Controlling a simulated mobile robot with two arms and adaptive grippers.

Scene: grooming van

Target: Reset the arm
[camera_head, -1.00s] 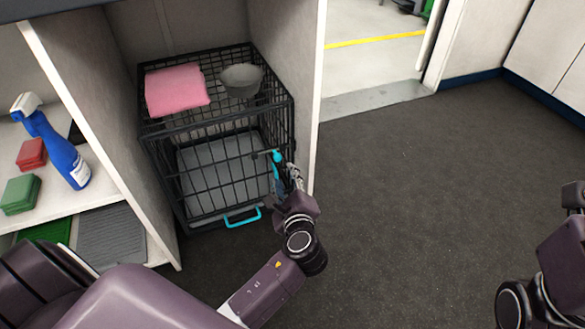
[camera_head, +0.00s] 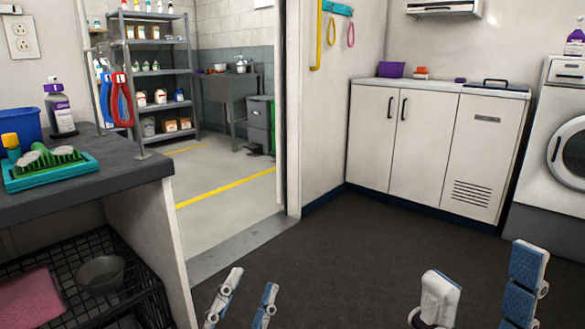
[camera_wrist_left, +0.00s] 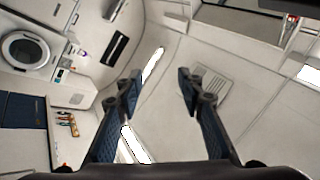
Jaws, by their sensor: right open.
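My left gripper (camera_head: 245,300) shows at the bottom of the head view, left of centre. Its two fingers point up and stand apart with nothing between them. In the left wrist view the left gripper (camera_wrist_left: 158,95) is open and empty, with the ceiling and upper walls behind it. My right gripper (camera_head: 480,292) shows at the bottom right of the head view, its fingers wide apart and empty. Both grippers are over the dark floor and touch nothing that I can see. The arms below the fingers are out of view.
A counter (camera_head: 100,160) with a teal tray (camera_head: 45,178) and bottles stands at the left. Below it is a black wire crate (camera_head: 150,290) with a pink towel (camera_head: 30,300) and grey bowl (camera_head: 101,273). White cabinets (camera_head: 420,150) and a washer (camera_head: 545,150) stand behind. The middle floor is clear.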

